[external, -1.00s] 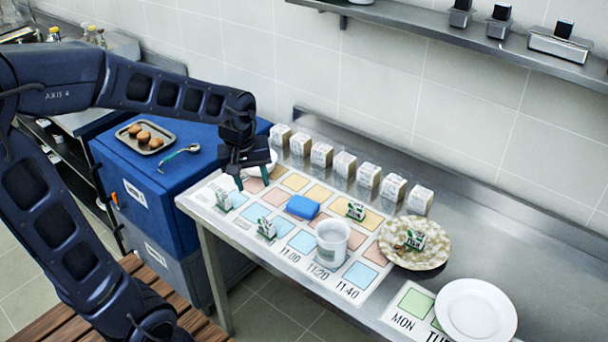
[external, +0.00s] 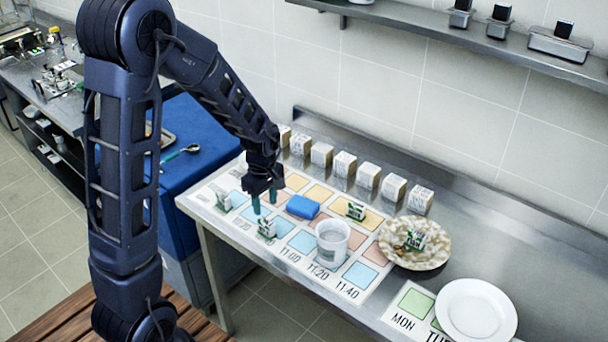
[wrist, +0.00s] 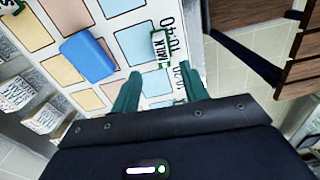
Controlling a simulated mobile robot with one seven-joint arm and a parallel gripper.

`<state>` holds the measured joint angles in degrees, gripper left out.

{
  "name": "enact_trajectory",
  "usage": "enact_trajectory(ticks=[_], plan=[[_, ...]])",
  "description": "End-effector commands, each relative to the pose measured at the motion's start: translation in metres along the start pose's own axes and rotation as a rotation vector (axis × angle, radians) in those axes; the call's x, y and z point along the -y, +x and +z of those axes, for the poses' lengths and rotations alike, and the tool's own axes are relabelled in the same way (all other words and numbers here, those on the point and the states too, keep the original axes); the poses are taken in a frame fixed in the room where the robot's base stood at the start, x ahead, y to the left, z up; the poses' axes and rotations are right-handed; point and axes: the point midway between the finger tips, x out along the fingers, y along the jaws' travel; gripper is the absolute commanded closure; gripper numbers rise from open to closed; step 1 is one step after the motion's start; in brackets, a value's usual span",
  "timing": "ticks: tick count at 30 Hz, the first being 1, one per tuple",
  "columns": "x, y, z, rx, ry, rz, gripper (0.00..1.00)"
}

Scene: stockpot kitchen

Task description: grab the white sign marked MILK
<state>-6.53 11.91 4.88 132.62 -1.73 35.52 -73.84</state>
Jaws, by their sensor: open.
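The white sign marked MILK (wrist: 159,47) stands on the chart board (wrist: 97,6) in the wrist view, just beyond my fingertips. In the external view it appears to be the small white and green sign (external: 266,228) near the board's front edge, by the time labels. My gripper (external: 265,203) is just above and behind it, pointing down. In the wrist view my gripper (wrist: 158,80) has its two teal fingers spread with nothing between them. The sign lies roughly in line with the gap, apart from the fingers.
A blue block (external: 303,207) and a white cup (external: 332,243) stand near the sign. Similar signs stand at the board's left (external: 223,202), farther back (external: 355,210) and on a speckled plate (external: 415,241). A row of several white boxes (external: 345,164) lines the back.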

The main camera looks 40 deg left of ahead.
Motion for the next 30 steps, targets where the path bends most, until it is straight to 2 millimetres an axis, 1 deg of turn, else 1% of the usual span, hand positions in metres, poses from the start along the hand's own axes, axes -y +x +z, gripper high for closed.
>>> enact_trajectory(ticks=[1,6,14,22,25,30], plan=[[0.001,0.009,0.0,0.001,0.0,-0.005,0.55],[0.0,0.029,0.0,0.0,0.002,-0.002,0.55],[0.002,0.044,0.0,0.0,0.001,-0.002,0.55],[0.005,0.077,0.002,0.0,0.001,-0.003,0.55],[0.004,0.085,0.002,0.0,0.002,-0.001,0.55],[0.004,0.088,0.002,0.0,0.003,0.0,0.55]])
